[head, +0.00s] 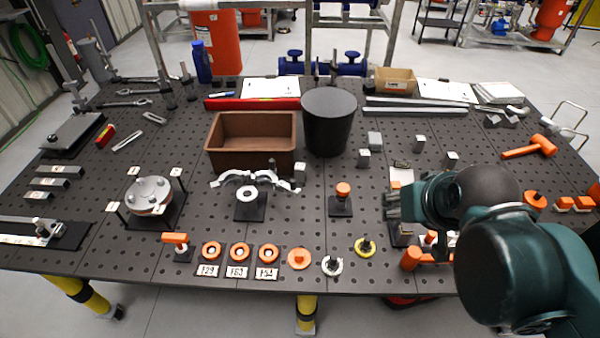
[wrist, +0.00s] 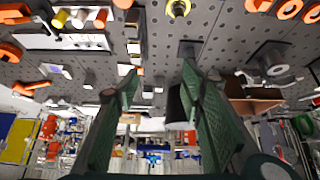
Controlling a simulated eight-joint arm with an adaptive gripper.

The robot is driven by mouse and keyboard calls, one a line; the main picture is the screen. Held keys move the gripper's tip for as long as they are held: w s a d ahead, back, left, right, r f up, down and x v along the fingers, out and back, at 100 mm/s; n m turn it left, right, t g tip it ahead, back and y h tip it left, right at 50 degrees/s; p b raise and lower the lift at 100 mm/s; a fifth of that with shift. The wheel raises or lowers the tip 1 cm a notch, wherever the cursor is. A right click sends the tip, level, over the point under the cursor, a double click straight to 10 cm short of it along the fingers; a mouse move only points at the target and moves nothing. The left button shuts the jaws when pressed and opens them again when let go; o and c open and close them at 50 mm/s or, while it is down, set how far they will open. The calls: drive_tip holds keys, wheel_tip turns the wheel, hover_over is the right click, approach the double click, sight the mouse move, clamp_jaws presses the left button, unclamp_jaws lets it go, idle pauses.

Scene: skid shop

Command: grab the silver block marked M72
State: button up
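Several small silver blocks stand on the dark perforated table (head: 330,235). In the head view one block (head: 375,139) is right of the black bucket, another (head: 363,158) is just in front of it, a third (head: 419,144) is farther right and another (head: 450,160) is behind my arm. One more block (head: 300,174) stands by the brown bin. Any M72 mark is too small to read. My gripper (head: 390,205) is nearer the front than these blocks, above the table. In the wrist view its green fingers (wrist: 160,78) are spread apart with nothing held between them.
The black bucket (head: 329,122) and brown bin (head: 251,140) stand left of the main block group. An orange mallet (head: 530,148) lies at right. Orange rings with number cards (head: 238,271) line the front. A small orange-topped part (head: 342,192) stands left of my gripper.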

drive_tip(key=w+a+r+n+g+p, duration=0.2)
drive_tip(key=w+a+r+n, duration=0.15)
drive_tip(key=w, duration=0.55)
drive_tip(key=n+g+p, duration=0.5)
drive_tip(key=n+p, duration=0.1)
drive_tip(key=n, duration=0.6)
hover_over(299, 166)
drive_tip(key=f, duration=1.5)
drive_tip(key=shift+s+d+f, duration=0.15)
drive_tip(key=shift+d+f, duration=0.05)
drive_tip(key=shift+f, duration=0.15)
drive_tip(key=shift+a+f+n, duration=0.35)
drive_tip(key=shift+f, duration=0.15)
drive_tip(key=shift+f, duration=0.15)
drive_tip(key=shift+f, duration=1.15)
drive_tip(key=shift+w+f, duration=0.15)
drive_tip(key=shift+w, duration=0.05)
drive_tip(key=shift+d+f+p, duration=0.15)
drive_tip(key=shift+f+p, duration=0.15)
drive_tip(key=shift+f, duration=2.15)
